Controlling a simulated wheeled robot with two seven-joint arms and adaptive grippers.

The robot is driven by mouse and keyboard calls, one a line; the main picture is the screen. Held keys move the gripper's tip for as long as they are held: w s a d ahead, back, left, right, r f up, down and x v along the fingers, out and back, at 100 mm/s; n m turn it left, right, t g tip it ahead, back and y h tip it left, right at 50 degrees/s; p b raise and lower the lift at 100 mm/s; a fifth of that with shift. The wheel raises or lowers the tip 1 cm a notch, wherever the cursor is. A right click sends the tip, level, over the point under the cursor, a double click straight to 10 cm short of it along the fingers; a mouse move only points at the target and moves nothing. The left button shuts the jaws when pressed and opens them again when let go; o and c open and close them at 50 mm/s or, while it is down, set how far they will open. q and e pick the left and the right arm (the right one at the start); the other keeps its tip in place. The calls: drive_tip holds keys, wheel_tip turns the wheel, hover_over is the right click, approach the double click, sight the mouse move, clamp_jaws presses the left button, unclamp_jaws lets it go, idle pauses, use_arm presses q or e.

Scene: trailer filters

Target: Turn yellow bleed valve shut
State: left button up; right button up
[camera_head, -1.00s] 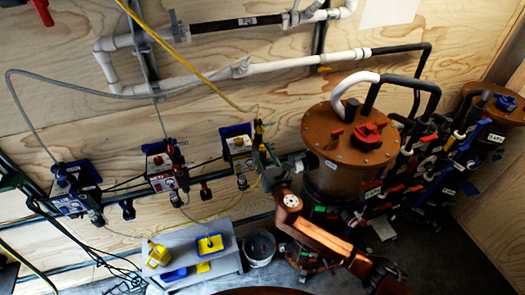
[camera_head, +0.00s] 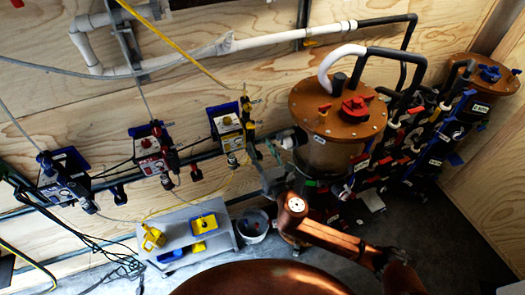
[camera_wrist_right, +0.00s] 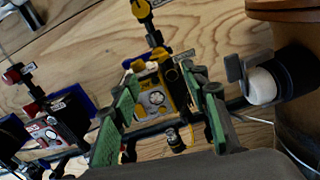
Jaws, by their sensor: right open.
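The yellow pump unit (camera_head: 228,122) is on the wall, left of the brown-lidded filter tank, with yellow-and-black fittings on its right side. In the right wrist view, the yellow pump face (camera_wrist_right: 150,98) shows between my finger pads. A yellow-topped black valve (camera_wrist_right: 143,12) stands above it, and a small brass-and-yellow fitting (camera_wrist_right: 175,138) hangs below. I cannot tell which yellow part is the bleed valve. My right gripper (camera_head: 264,152) is open and empty, just right of and below the pump. Its green fingers (camera_wrist_right: 160,78) point toward the pump, with no clear contact. My left gripper is out of view.
Red (camera_head: 150,148) and blue (camera_head: 67,180) pump units stand to the left. The filter tank lid (camera_head: 338,108) and dark piping are close on the right. A grey shelf (camera_head: 215,248) with yellow and blue items and a white bucket (camera_head: 254,226) are below.

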drive_tip(key=shift+v, duration=0.95)
drive_tip(key=shift+c, duration=0.3)
